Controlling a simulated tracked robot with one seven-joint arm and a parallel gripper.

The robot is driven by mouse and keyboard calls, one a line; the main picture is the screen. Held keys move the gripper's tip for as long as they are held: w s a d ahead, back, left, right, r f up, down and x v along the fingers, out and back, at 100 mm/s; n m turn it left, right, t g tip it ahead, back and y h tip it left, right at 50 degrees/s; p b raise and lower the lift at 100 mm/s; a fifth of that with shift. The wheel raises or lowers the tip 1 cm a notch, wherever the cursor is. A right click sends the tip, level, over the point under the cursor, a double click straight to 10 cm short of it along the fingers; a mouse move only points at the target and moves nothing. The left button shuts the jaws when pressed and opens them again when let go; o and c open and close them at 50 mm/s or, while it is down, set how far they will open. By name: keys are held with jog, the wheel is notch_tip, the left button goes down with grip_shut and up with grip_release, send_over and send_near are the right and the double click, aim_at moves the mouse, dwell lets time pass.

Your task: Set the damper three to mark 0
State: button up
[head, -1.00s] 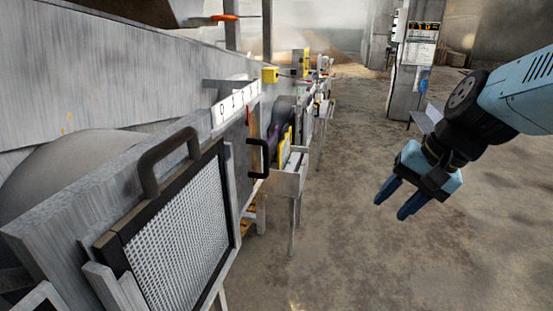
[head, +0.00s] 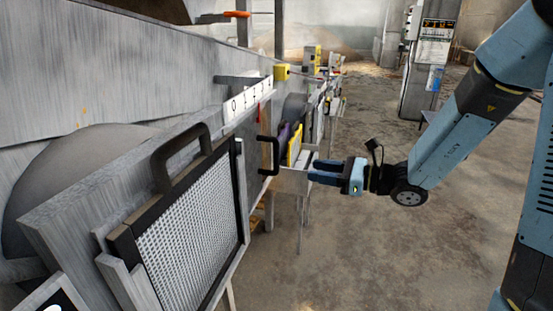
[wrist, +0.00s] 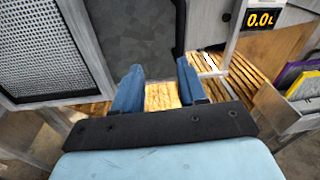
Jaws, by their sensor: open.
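A black bow handle (head: 268,155) stands out from the grey machine front, beside a white scale plate (head: 248,100) with marks starting at 0. A small red pointer (head: 260,112) shows under the scale. I cannot read which mark it meets, nor any label naming damper three. My gripper (head: 312,171) is open and empty. It points left toward the handle, a short gap to its right in the head view.
A mesh panel (head: 190,230) with a large black handle (head: 180,152) is in the near left; its mesh also shows in the wrist view (wrist: 45,45). A display (wrist: 260,19) reads about 0.0. A bin with yellow and purple items (wrist: 300,85) lies right. Concrete floor is free to the right.

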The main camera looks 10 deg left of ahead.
aim_at(276, 172)
jog(key=w+a+m, duration=0.1)
jog(key=w+a, duration=0.1)
jog(key=a, duration=0.2)
jog(key=w+a+t, duration=0.1)
jog(key=w+a, duration=0.1)
jog(key=a, duration=0.3)
jog(key=w+a+f+m+t, duration=0.1)
jog(key=w+a, duration=0.1)
jog(key=a, duration=0.2)
jog(key=shift+w+a+m, duration=0.15)
jog(key=shift+m, duration=0.15)
jog(key=shift+c, duration=0.3)
grip_shut()
